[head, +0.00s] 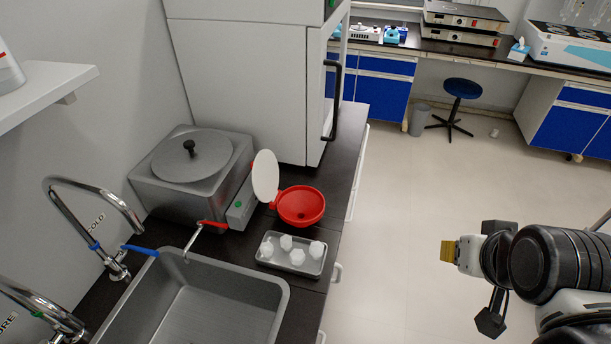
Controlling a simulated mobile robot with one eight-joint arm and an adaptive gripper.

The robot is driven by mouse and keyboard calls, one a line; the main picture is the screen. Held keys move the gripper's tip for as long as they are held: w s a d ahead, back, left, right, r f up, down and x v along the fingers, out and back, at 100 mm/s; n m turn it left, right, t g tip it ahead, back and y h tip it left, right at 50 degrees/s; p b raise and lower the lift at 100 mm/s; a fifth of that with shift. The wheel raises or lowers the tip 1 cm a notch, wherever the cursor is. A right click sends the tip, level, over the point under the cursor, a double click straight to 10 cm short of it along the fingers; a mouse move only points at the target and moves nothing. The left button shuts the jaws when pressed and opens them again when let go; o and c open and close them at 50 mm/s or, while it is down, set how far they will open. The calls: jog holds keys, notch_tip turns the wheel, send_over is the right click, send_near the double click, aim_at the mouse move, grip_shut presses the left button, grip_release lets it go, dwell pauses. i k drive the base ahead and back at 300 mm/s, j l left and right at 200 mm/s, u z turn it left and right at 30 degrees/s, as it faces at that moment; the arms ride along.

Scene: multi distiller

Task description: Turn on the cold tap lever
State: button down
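The cold tap (108,255) is a curved chrome spout at the back left of the sink, beside the wall lettering "COLD". Its blue lever (139,250) sticks out to the right from the tap's base, near the sink's back rim. My gripper (449,251) is at the right, over the open floor, far from the tap and touching nothing that I can see. A tan tip shows at its end. Its fingers are seen too poorly to tell whether they are open or shut.
The grey sink (280,303) is set in the dark counter. A second tap (40,302) is cut off at lower left. A grey lidded bath (190,170) with a red lever (214,224), a red funnel (301,206) and a tray (283,264) stand near the sink. The floor (400,220) between is clear.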

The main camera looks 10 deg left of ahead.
aim_at(121, 247)
jog(key=u, duration=2.1)
jog(key=i+l+u, duration=0.1)
jog(key=l+u, duration=0.65)
